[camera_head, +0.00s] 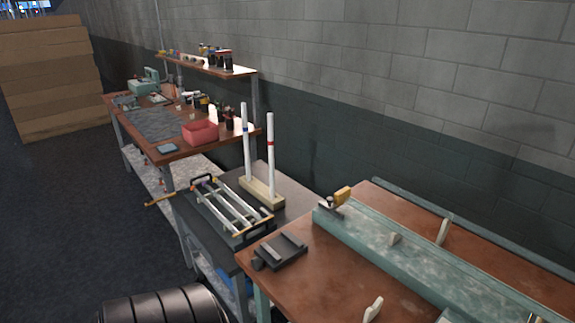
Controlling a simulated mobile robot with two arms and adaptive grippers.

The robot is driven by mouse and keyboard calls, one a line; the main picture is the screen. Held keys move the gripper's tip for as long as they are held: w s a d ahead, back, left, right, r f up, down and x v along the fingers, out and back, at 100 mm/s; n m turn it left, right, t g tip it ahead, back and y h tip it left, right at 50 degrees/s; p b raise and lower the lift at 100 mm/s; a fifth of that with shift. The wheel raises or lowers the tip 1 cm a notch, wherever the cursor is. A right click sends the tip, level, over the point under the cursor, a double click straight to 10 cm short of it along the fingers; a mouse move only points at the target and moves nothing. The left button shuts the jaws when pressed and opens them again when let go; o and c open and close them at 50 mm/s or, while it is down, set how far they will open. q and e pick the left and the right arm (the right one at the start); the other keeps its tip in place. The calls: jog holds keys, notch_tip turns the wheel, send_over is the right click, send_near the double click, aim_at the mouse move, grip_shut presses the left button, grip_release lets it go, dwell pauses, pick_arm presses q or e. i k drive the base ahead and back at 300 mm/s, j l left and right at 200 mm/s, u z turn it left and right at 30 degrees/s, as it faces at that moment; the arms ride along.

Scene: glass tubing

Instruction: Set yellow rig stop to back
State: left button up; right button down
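A long pale-green rig (400,252) lies across the brown bench at the right and runs out of the picture at the bottom right. A small yellow block (343,194), which looks like the yellow rig stop, sits at the rig's far left end beside a small metal fitting. Its exact setting is too small to tell. Neither of my grippers is in view.
A black flat fixture (279,251) lies on the brown bench (325,272). A pale lever (373,309) stands near its front. A dark cart (297,191) to the left holds a rack of glass tubes (232,208) and two upright tubes. A grey block wall (440,80) is behind.

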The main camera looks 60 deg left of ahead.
aim_at(339, 199)
jog(key=u, duration=1.5)
jog(key=i+j, duration=0.1)
jog(key=j, duration=0.35)
jog(key=j+z, duration=0.1)
jog(key=j, duration=0.35)
jog(key=i, duration=0.05)
